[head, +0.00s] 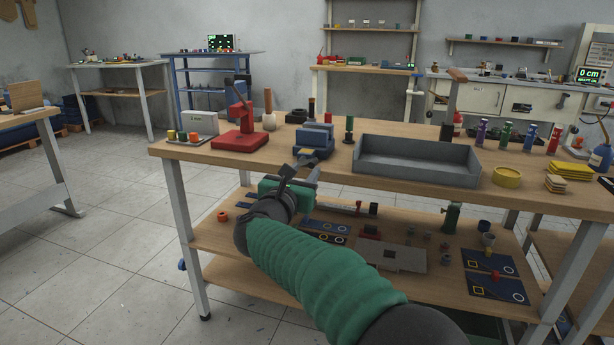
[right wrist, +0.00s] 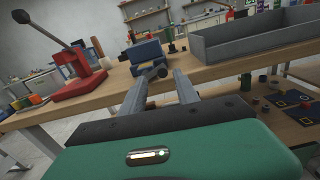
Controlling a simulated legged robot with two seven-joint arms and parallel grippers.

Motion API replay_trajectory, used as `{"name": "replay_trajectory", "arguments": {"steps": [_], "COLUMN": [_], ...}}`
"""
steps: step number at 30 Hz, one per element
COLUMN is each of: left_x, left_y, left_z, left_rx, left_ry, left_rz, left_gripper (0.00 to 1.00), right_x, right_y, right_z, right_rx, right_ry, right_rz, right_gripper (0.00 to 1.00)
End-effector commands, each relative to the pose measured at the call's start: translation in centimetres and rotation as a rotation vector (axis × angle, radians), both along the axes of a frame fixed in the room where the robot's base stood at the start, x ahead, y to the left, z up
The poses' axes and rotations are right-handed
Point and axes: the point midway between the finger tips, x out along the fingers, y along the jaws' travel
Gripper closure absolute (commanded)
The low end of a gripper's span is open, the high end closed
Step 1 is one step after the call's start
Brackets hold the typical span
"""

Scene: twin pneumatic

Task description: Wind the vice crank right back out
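The blue vice (head: 314,139) stands at the front edge of the wooden bench; it also shows in the right wrist view (right wrist: 146,52). Its small dark crank (right wrist: 155,72) shows on the near side of the vice in the right wrist view, between and just beyond my fingertips. My right gripper (head: 305,164) reaches up to the vice's front from below. In the right wrist view its two grey fingers (right wrist: 160,82) are apart, with a gap between them. I cannot tell whether a finger touches the crank. My left gripper is not in view.
A red lever press (head: 240,138) stands left of the vice, and a grey tray (head: 418,172) to its right. A green-capped post (head: 349,128) is close behind. The lower shelf (head: 215,238) holds loose parts below my right arm. The bench's front edge is close to the gripper.

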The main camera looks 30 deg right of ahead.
Motion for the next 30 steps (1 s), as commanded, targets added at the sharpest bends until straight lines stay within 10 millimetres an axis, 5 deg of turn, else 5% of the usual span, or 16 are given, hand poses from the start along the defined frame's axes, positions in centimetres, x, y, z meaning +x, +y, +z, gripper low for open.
{"name": "replay_trajectory", "arguments": {"steps": [4, 14, 22, 30], "left_x": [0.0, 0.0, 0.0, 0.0], "left_y": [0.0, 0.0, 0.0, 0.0], "left_z": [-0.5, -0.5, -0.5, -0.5], "left_rx": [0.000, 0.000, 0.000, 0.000], "left_ry": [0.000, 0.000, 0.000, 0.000], "left_rz": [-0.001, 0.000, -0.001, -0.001], "left_gripper": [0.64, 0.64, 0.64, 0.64], "right_x": [1.3, 1.7, 1.7, 1.7], "right_y": [-1.7, -2.1, -2.1, -2.0], "right_z": [-0.1, 0.1, 0.0, 0.0], "right_rx": [0.001, -0.001, -0.001, -0.001], "right_ry": [-0.001, 0.001, 0.001, 0.002], "right_rz": [-0.003, 0.000, -0.001, 0.000], "right_gripper": [0.63, 0.63, 0.98, 1.00]}}
